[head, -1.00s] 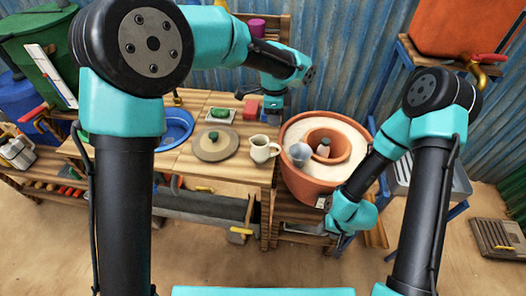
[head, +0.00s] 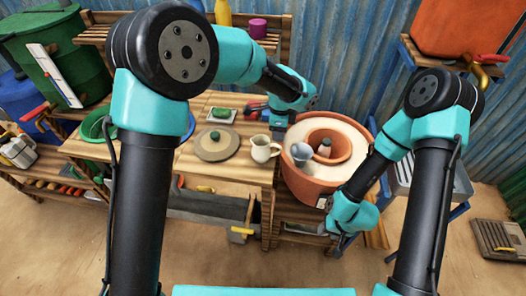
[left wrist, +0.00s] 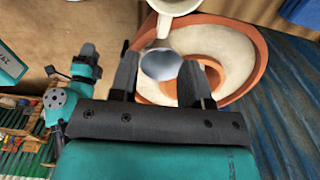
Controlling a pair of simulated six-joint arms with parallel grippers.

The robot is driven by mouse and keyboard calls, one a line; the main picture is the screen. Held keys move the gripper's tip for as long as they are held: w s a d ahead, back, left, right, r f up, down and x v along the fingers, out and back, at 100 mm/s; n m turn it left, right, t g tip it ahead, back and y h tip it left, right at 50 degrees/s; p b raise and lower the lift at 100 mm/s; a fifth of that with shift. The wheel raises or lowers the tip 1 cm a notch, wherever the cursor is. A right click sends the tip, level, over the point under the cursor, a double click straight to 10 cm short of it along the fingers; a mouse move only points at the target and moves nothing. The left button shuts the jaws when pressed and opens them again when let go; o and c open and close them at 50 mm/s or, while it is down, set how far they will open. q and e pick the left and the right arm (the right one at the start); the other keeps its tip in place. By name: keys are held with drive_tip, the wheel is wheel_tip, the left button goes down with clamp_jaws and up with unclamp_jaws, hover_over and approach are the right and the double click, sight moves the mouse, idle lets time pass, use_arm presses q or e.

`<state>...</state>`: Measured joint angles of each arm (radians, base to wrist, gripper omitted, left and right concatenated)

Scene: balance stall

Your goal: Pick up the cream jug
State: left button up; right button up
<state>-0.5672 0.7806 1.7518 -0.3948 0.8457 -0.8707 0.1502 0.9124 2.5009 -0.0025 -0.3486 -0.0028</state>
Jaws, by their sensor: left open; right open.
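The cream jug (head: 261,150) stands upright at the right end of the wooden table. In the left wrist view it is cut off by the top edge (left wrist: 178,7), with its handle pointing down in the picture. My left gripper (head: 278,134) is open and empty, just behind and right of the jug in the head view, apart from it. In the left wrist view its two fingers (left wrist: 160,85) frame a grey cup below, not the jug. My right gripper (head: 336,238) is low, in front of the round terracotta pot; its fingers are barely visible.
The terracotta pot (head: 300,180) stands right of the table with a grey cup (head: 301,152) in it. A round board with a green knob (head: 217,146) lies left of the jug. A green-topped dish (head: 221,114) is behind. A corrugated wall (head: 345,60) closes the back.

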sight(278, 146)
use_arm(q)
wheel_tip(278, 146, down, 5)
idle(0.4)
drive_tip(key=shift+w+d+f, duration=0.1)
drive_tip(key=shift+f, duration=2.5)
clamp_jaws()
